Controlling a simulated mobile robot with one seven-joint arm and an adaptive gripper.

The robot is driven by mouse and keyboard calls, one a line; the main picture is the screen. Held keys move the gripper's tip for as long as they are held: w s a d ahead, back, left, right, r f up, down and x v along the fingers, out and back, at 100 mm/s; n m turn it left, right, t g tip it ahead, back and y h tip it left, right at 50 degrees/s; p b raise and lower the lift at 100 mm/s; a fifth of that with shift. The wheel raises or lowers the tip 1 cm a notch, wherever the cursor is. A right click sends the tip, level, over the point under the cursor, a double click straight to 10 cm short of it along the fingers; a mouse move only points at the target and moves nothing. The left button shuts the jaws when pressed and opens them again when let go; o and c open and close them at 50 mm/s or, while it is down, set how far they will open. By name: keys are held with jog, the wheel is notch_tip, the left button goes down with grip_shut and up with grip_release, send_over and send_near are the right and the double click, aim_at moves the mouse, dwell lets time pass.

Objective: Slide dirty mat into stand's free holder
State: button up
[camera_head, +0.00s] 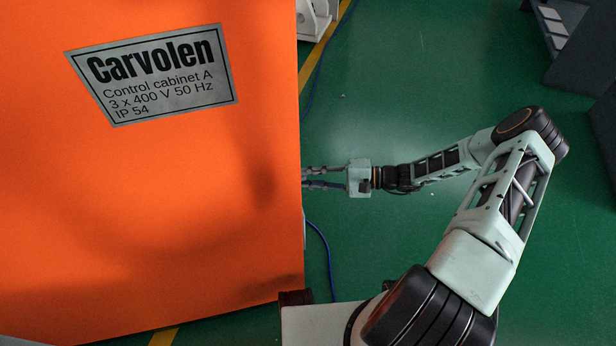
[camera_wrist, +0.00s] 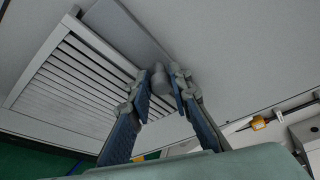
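My gripper (camera_head: 312,177) is at the right side of the orange control cabinet, with its fingers level and apart. In the wrist view its two blue fingers (camera_wrist: 163,82) point at a pale grey panel, with a gap between the tips. Rounded grey pieces (camera_wrist: 158,76) show in that gap; I cannot tell whether they are knobs on the panel or finger parts. A white louvred grille (camera_wrist: 75,80) is at left, with a darker grey strip (camera_wrist: 125,30) along its edge. I cannot make out the dirty mat or the stand's holders for certain.
The orange cabinet (camera_head: 150,200) fills the left and hides what lies behind it. Blue cables (camera_head: 322,245) run on the green floor (camera_head: 390,110). A dark unit with pale panels (camera_head: 556,28) is at upper right. Floor between it and the cabinet is mostly free.

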grip_shut()
jog(key=shift+r, duration=0.15)
notch_tip(320, 180, up, 25)
jog(key=p, duration=1.7)
dwell(1.2)
jog(key=w+d+b, duration=0.2)
jog(key=d+b, duration=0.1)
jog(key=d, duration=0.7)
dwell(0.8)
jog(key=shift+a, duration=0.1)
